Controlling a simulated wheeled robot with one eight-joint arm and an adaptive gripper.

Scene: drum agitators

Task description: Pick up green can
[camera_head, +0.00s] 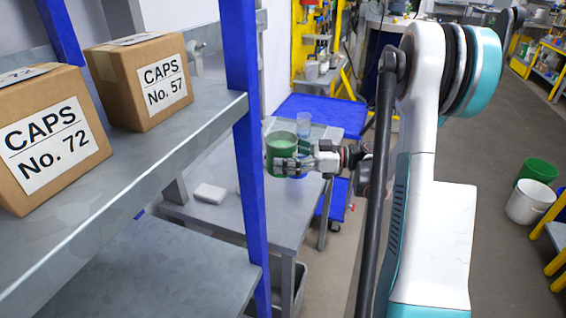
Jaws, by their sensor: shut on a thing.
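The green can (281,147) is a translucent green cylinder, upright, just right of the blue shelf post in the head view. My gripper (284,164) reaches in from the right and is shut on the green can, with its fingers across the can's lower front. The can appears over the grey table; I cannot tell whether its bottom is clear of the tabletop. The can's far side is hidden.
A grey table (225,222) holds a white block (210,193). A clear bluish cup (303,124) shows behind the can. A blue shelf post (249,160) stands close on the left, with boxes (150,80) on the grey shelf. Buckets (530,200) stand far right.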

